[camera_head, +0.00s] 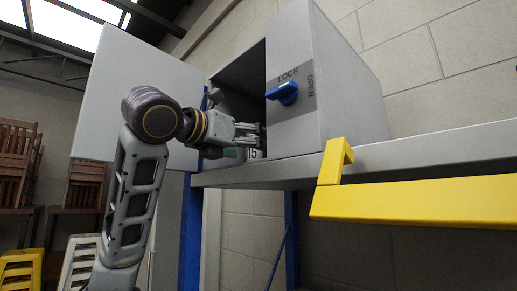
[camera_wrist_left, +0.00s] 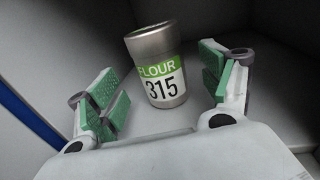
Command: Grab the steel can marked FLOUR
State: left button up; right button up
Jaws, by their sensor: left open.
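The steel can marked FLOUR (camera_wrist_left: 155,42) stands inside a grey cabinet in the left wrist view. It has a green band and a white label with 315. In the head view only a small part of its label (camera_head: 252,154) shows, at the cabinet's opening behind my gripper. My left gripper (camera_wrist_left: 163,92) is open, with one green-padded finger on each side of the can's line and visible gaps between the pads and the can. In the head view my left gripper (camera_head: 255,134) reaches into the cabinet's opening. My right gripper is not in view.
The grey cabinet (camera_head: 350,95) has a blue knob (camera_head: 283,93) marked LOCK and OPEN. Its door (camera_head: 110,100) stands wide open at the left. It rests on a grey shelf (camera_head: 430,148). A yellow bar (camera_head: 420,200) juts out at the right front.

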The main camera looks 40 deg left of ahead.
pick_arm(q)
jog(key=w, duration=0.1)
jog(key=w+r+p, duration=0.1)
jog(key=w, duration=0.1)
jog(key=shift+w+a, duration=0.1)
jog(key=shift+w, duration=0.1)
jog(key=shift+w+a+f, duration=0.1)
jog(key=shift+w, duration=0.6)
jog(key=shift+s, duration=0.1)
jog(key=c, duration=1.3)
jog(key=shift+r, duration=0.2)
jog(key=shift+r, duration=4.85)
